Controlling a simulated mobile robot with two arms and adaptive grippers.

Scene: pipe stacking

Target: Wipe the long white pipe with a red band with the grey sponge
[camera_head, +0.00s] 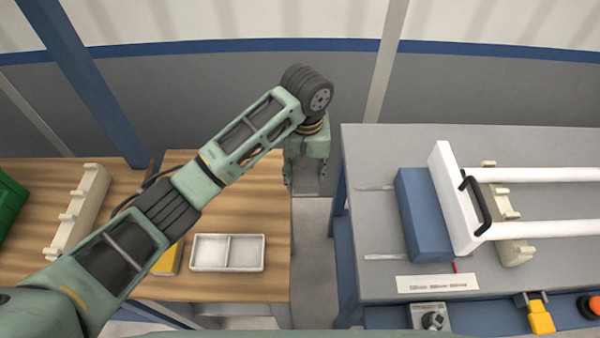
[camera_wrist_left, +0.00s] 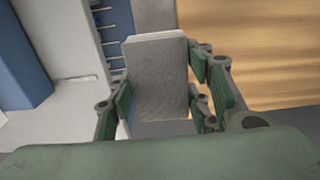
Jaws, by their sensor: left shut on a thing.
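My left gripper (camera_head: 307,180) hangs over the gap between the wooden table and the grey table. In the left wrist view the left gripper (camera_wrist_left: 162,98) is shut on the grey sponge (camera_wrist_left: 158,70), which sits between its green fingers. Two long white pipes, an upper pipe (camera_head: 550,174) and a lower pipe (camera_head: 560,229), lie over the grey table at the right and run out of the picture. No red band shows on their visible parts, so I cannot tell which pipe has it. My right gripper is not in view.
On the grey table (camera_head: 375,280) are a white plate with a black handle (camera_head: 477,205), a blue block (camera_head: 423,215) and a beige rack (camera_head: 515,250). The wooden table (camera_head: 190,290) holds a white two-part tray (camera_head: 228,269), a beige rack (camera_head: 80,212) and a green bin (camera_head: 10,205).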

